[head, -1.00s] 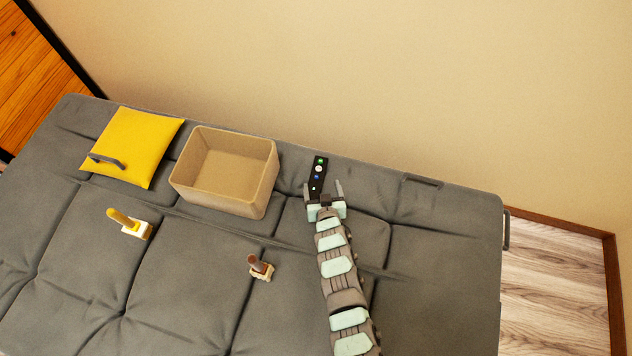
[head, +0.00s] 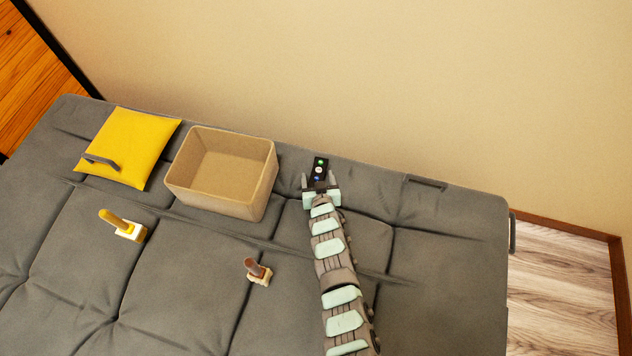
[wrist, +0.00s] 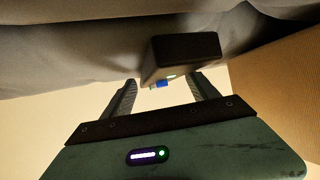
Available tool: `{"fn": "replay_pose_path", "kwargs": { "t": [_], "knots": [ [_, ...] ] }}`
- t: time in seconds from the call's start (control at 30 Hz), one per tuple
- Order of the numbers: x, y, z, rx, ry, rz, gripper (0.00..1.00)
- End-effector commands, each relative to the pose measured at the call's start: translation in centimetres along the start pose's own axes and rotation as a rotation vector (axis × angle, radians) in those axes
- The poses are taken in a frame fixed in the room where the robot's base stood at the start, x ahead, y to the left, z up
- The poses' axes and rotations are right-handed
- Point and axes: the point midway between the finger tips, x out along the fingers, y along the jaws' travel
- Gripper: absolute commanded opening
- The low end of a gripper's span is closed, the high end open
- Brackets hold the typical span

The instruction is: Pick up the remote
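The remote (head: 319,168) is slim and black with green, white and blue buttons. It lies on the grey cushioned surface near its back edge, right of the beige box. My gripper (head: 319,180) is open at the remote's near end, with one finger on each side in the head view. My gripper's body hides that near end. In the wrist view the dark end face of the remote (wrist: 186,47) shows close ahead of my open fingers (wrist: 162,78), nearer the right one. I see no finger clearly touching it.
The open beige box (head: 222,170) stands left of my gripper. Farther left lie a yellow cushion (head: 135,145) with a dark handle-like object (head: 101,161) on it. Two small brush-like objects (head: 122,226) (head: 258,271) are nearer the front. The wall rises behind.

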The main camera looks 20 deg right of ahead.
Motion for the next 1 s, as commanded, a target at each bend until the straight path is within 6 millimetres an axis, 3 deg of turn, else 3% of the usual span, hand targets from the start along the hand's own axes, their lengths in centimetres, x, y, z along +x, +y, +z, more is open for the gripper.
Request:
{"fn": "replay_pose_path", "kwargs": {
  "t": [0.8, 1.0],
  "knots": [
    [-0.01, 0.00, 0.03, 0.000, 0.000, 0.000, 0.01],
    [-0.01, -0.01, 0.00, 0.000, 0.000, 0.000, 0.00]
  ]
}}
